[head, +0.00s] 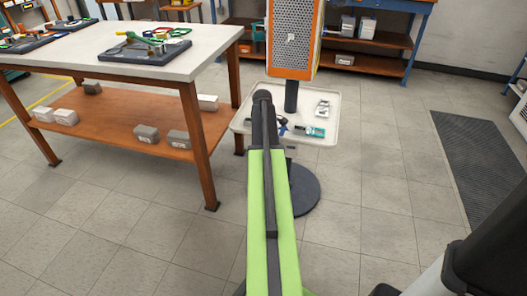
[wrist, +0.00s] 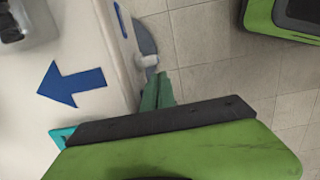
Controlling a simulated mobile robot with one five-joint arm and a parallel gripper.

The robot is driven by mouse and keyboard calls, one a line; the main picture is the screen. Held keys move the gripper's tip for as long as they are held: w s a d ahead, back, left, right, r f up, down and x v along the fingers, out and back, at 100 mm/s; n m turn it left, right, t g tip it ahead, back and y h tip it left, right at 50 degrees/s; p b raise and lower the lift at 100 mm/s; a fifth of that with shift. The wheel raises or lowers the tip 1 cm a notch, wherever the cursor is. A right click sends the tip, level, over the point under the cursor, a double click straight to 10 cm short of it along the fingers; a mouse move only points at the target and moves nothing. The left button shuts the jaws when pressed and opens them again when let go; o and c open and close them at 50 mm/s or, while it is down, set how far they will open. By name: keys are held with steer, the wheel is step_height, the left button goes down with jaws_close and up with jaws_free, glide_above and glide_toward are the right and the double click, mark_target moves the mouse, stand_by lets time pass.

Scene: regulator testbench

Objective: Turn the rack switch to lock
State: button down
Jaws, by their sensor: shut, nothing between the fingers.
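No part is clearly readable as the rack switch. In the wrist view a small pale knob-like piece (wrist: 147,61) stands out beside the edge of a white surface (wrist: 105,125); it may be the switch, but its setting cannot be told. My gripper's green fingers (wrist: 157,92) are together and empty, just below that piece in the picture; whether they touch it is unclear. A blue arrow (wrist: 72,83) on the white surface points left. In the head view my arm reaches over the cream tray (head: 242,121), and my fingers cannot be made out there.
An orange-framed perforated panel (head: 292,12) with a small white plate (head: 291,39) stands on a post behind the tray. The tray holds a teal item (head: 309,131) and a white item (head: 322,108). A workbench (head: 210,55) stands left; open floor lies right.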

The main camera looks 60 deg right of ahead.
steer(key=shift+s+d+f, duration=0.1)
steer(key=shift+d+f, duration=0.05)
steer(key=shift+f, duration=0.05)
steer(key=shift+s+d+f+b, duration=0.15)
steer(key=shift+f+b, duration=0.1)
steer(key=shift+b, duration=0.15)
stand_by(1.4)
steer(key=shift+w+a+f+b, duration=0.15)
steer(key=shift+w, duration=0.2)
steer(key=shift+w+a+f+b, duration=0.15)
steer(key=shift+w, duration=0.2)
